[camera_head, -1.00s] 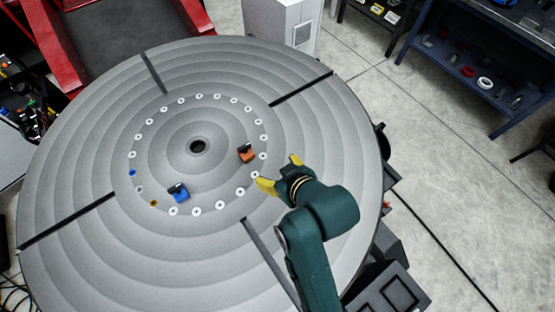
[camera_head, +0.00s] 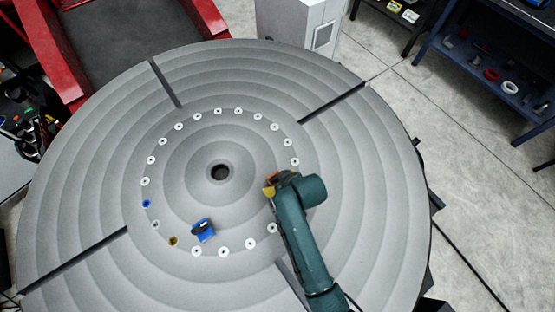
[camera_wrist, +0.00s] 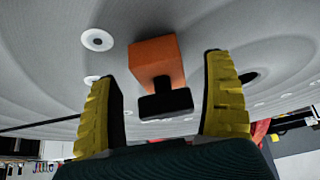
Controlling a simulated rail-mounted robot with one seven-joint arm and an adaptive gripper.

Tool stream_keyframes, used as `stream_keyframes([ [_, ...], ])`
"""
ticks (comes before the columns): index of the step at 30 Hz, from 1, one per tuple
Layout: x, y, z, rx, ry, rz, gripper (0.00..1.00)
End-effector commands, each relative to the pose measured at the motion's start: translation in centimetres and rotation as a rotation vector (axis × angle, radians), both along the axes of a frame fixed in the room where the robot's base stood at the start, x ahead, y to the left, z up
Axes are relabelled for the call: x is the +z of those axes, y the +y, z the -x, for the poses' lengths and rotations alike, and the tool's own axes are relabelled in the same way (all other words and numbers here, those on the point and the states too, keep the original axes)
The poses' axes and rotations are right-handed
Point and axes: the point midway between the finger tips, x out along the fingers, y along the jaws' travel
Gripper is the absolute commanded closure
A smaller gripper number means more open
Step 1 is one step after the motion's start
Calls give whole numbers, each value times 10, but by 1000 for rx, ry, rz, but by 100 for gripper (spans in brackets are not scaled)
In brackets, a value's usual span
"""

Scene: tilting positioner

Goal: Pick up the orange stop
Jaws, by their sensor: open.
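The orange stop (camera_wrist: 157,62) is an orange block with a black part (camera_wrist: 165,103) on it. In the wrist view it stands on the grey round table between my two yellow fingers, with a gap on each side. My gripper (camera_wrist: 168,105) is open and empty around it. In the head view my gripper (camera_head: 270,187) is over the right side of the hole ring, and my wrist hides most of the orange stop (camera_head: 272,177).
A blue block with a black part (camera_head: 203,231) stands on the grey table (camera_head: 90,190) at the lower part of the ring. White-rimmed holes and dark radial slots mark the surface. A red frame (camera_head: 205,20) stands behind at upper left.

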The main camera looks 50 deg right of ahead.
Motion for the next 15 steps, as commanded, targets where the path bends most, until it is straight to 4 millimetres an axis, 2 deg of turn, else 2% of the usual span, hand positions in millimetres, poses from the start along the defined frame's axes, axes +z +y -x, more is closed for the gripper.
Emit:
stream_keyframes([
  [4,-20,-4,-13,0,0,0,17],
  [12,-23,-4,-15,0,-1,0,18],
  [15,-23,-4,-14,0,-1,0,37],
])
